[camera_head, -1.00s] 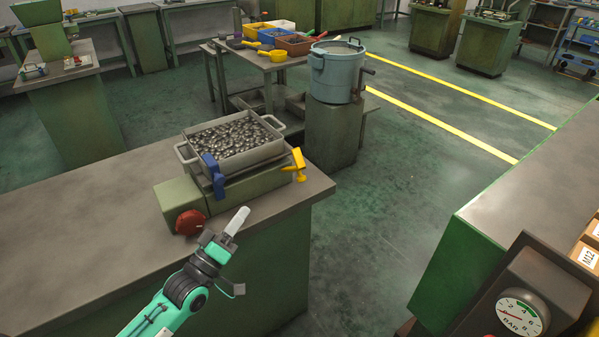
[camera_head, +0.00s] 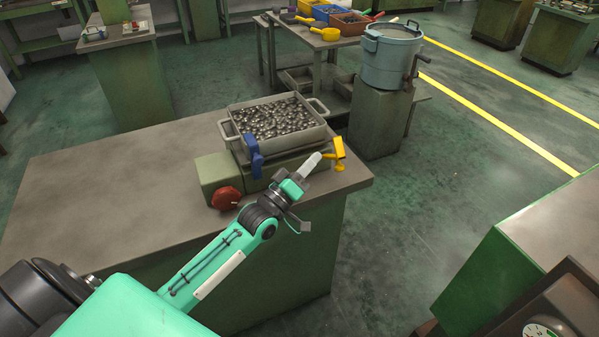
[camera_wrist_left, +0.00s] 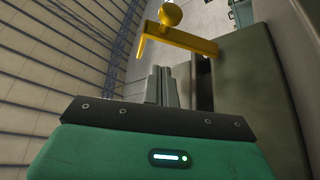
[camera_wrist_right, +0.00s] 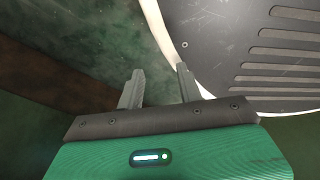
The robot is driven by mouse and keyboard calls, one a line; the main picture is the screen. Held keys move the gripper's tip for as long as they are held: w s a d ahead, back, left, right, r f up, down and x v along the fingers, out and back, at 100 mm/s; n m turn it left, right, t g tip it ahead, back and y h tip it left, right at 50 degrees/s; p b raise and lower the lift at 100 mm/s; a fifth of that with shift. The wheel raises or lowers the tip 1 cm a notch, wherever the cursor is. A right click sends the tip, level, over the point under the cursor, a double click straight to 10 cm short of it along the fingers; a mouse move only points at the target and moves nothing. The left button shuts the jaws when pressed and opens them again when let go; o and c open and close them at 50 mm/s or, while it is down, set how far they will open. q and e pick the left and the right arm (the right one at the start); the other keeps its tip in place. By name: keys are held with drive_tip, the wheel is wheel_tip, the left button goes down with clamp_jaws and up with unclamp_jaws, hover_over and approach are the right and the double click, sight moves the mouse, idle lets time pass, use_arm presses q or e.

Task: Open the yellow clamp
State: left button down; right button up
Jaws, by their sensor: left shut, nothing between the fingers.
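The yellow clamp (camera_head: 338,155) is at the right end of the green machine (camera_head: 215,172) on the bench. It stands upright in the head view, and its bar and round knob (camera_wrist_left: 181,38) show in the left wrist view. My left gripper (camera_head: 312,163) is shut and empty, just left of the yellow clamp. A small gap seems to lie between its fingertips and the clamp. My right gripper (camera_wrist_right: 157,85) shows only in the right wrist view; its fingers are apart with nothing between them.
A tray of metal parts (camera_head: 232,130) sits on the machine. A blue clamp (camera_head: 254,158) is at its front and a red knob (camera_head: 225,197) at its lower left. A blue-grey pot (camera_head: 392,58) stands behind. The bench top (camera_head: 110,190) is clear on the left.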

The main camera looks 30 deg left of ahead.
use_arm(q)
drive_tip(key=d, duration=0.1)
drive_tip(key=d+f, duration=0.2)
drive_tip(key=shift+w+d+f, duration=0.1)
drive_tip(key=shift+w+f, duration=0.05)
drive_tip(key=shift+w, duration=0.15)
drive_tip(key=shift+s+d+f, duration=0.1)
drive_tip(key=shift+f, duration=0.75)
